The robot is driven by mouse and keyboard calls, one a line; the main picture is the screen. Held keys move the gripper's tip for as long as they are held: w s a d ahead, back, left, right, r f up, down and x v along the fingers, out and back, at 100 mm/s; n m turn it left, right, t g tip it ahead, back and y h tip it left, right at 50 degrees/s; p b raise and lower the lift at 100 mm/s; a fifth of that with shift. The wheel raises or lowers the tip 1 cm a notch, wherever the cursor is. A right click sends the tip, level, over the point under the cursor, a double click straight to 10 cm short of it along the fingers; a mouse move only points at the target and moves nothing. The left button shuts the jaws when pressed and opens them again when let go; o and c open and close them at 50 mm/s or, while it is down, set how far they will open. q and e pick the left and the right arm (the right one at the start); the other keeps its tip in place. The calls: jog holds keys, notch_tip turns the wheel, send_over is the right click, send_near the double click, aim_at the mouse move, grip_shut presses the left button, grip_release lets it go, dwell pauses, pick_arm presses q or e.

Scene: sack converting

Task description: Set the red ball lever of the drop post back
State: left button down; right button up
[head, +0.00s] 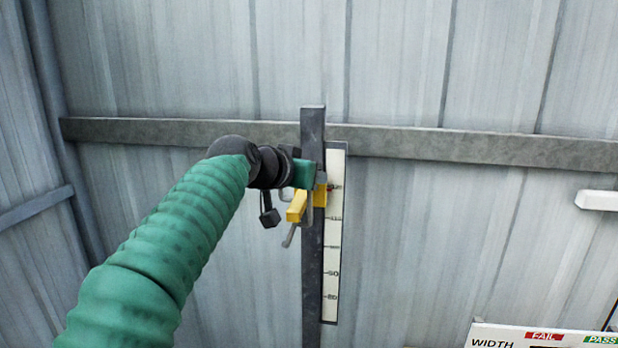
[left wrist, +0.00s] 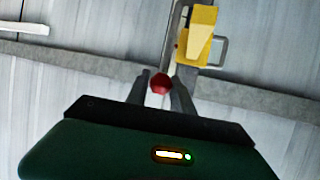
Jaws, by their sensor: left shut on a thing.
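The drop post (head: 313,262) is a dark upright bar against the metal wall. A yellow carriage (head: 298,206) sits on it, and it also shows in the left wrist view (left wrist: 197,38). The red ball (left wrist: 160,84) of the lever shows in the left wrist view between the fingers of my left gripper (left wrist: 160,88), which is shut on it. In the head view my left gripper (head: 305,174) is at the post by the carriage and the ball is hidden. My right gripper is in neither view.
A pale scale strip (head: 334,250) with numbers stands just right of the post. A horizontal rail (head: 450,144) crosses the wall behind it. A sign with WIDTH, FAIL and PASS (head: 540,338) is at the lower right.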

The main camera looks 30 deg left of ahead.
pick_arm(q)
jog(key=shift+w+a, duration=0.1)
jog(key=shift+a, duration=0.2)
jog(key=shift+w+d+r, duration=0.15)
jog(key=shift+w+d, duration=0.1)
jog(key=shift+d, duration=0.1)
jog(key=shift+w+a, duration=0.2)
jog(key=shift+a, duration=0.15)
jog(key=c, duration=1.1)
grip_release()
jog(key=shift+d, duration=0.15)
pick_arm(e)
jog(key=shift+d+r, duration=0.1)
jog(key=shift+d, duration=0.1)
